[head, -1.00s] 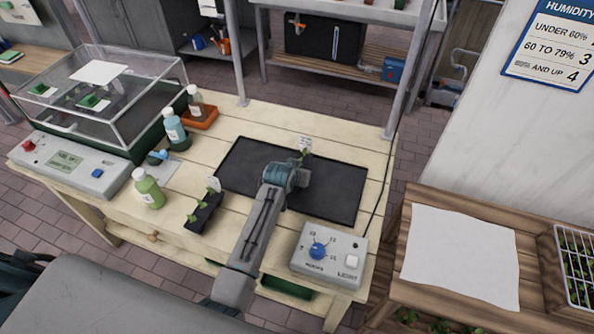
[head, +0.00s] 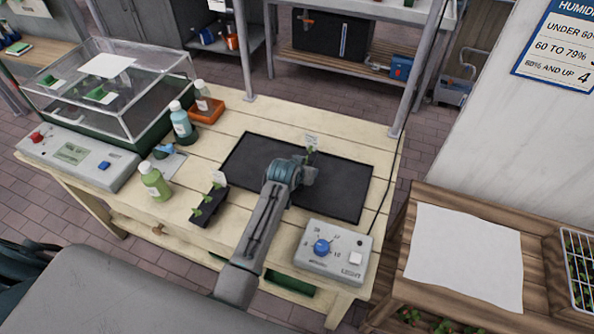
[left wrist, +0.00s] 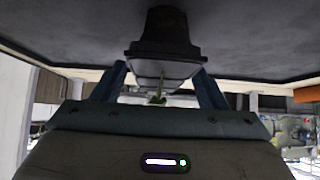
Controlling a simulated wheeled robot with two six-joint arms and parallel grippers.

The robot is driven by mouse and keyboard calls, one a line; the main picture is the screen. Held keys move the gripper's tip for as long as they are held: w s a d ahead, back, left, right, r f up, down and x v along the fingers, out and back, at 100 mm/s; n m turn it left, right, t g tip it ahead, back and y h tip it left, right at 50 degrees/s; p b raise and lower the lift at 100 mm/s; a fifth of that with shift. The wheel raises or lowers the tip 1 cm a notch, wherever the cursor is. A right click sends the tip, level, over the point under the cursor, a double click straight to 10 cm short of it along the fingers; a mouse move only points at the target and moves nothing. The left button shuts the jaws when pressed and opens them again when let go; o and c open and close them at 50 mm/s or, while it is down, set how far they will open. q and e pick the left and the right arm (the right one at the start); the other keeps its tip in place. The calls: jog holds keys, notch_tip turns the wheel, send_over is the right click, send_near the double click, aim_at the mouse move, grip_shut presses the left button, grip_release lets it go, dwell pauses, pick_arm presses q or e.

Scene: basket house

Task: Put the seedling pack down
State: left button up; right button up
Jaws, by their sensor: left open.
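A dark seedling pack with a white tag (head: 311,140) and green leaves stands on the black mat (head: 340,190), mostly hidden behind my left gripper (head: 306,173). In the left wrist view, which looks upside down, the dark tapered pack (left wrist: 165,35) rests against the mat (left wrist: 70,30), with a bit of green beyond it. The blue fingers of my left gripper (left wrist: 162,78) stand apart on either side of the pack. The gripper is open. Whether a finger touches the pack is hidden. My right gripper is not in view.
Another dark pack of seedlings (head: 209,206) stands left of the mat. A green bottle (head: 155,182), blue bottle (head: 181,122) and clear-lidded case (head: 110,85) are further left. A light control box (head: 333,250) stands in front. The mat's right part is clear.

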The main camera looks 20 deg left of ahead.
pick_arm(q)
jog(key=b+v, duration=0.1)
jog(key=v, duration=1)
jog(key=shift+b, duration=0.35)
